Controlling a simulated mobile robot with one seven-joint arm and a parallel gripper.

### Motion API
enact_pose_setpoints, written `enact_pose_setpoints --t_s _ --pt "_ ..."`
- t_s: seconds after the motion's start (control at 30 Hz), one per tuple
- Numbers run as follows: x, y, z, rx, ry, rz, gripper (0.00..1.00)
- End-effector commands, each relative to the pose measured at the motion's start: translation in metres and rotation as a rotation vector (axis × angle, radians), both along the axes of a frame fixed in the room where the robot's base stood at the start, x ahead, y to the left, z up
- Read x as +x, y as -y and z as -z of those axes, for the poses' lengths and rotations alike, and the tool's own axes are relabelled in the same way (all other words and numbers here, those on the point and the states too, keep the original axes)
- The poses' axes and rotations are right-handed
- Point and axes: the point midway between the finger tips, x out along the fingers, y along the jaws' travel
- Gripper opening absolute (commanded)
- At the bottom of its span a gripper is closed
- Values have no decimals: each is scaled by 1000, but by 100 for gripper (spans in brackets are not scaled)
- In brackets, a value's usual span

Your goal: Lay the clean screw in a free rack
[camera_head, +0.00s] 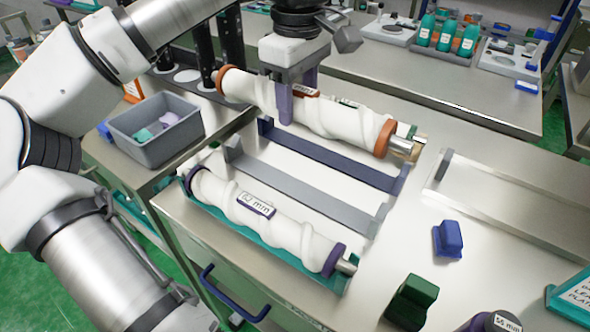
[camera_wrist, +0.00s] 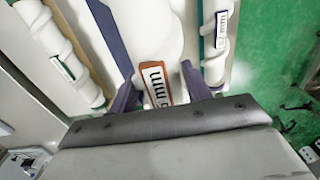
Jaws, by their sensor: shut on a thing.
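My gripper (camera_head: 298,95) is shut on a white screw with orange end collars (camera_head: 345,117) and an orange-edged label. In the wrist view this screw (camera_wrist: 150,35) lies between my two fingers (camera_wrist: 160,88); it looks raised above the racks. A navy rack (camera_head: 330,155) and a grey rack (camera_head: 305,182) are empty in front of it. A teal rack (camera_head: 225,222) nearest the front edge holds a white screw with purple collars (camera_head: 295,236). Another white screw with a green-edged label (camera_wrist: 60,65) lies beyond, mostly hidden behind the held one in the head view.
A grey bin (camera_head: 155,130) with small coloured pieces stands at left. A blue block (camera_head: 447,238), a dark green block (camera_head: 412,300) and a metal tray (camera_head: 510,195) are to the right. Dark posts (camera_head: 205,50) stand behind left.

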Motion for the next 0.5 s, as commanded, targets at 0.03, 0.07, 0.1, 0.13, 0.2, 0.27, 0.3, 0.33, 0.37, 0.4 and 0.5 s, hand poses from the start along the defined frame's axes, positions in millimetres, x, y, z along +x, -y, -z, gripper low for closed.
enact_pose_setpoints --t_s 0.03,0.07,0.1,0.13,0.2,0.27,0.3,0.33,0.37,0.4,0.5 --pt "-1 -1 12 -1 -2 0 4" --pt "-1 -1 20 0 -2 0 4" --pt "-1 -1 30 0 -1 -1 4" --pt "-1 0 38 -2 -3 0 4" --pt "-1 0 55 -1 -2 0 4" --pt "-1 0 68 -2 -1 1 4" --pt "-1 0 76 0 -1 0 4" --pt "-1 0 82 0 -1 0 4" --pt "-1 0 87 -2 0 0 4" --pt "-1 0 92 -1 0 -1 4" --pt "0 0 101 -1 1 -2 4"
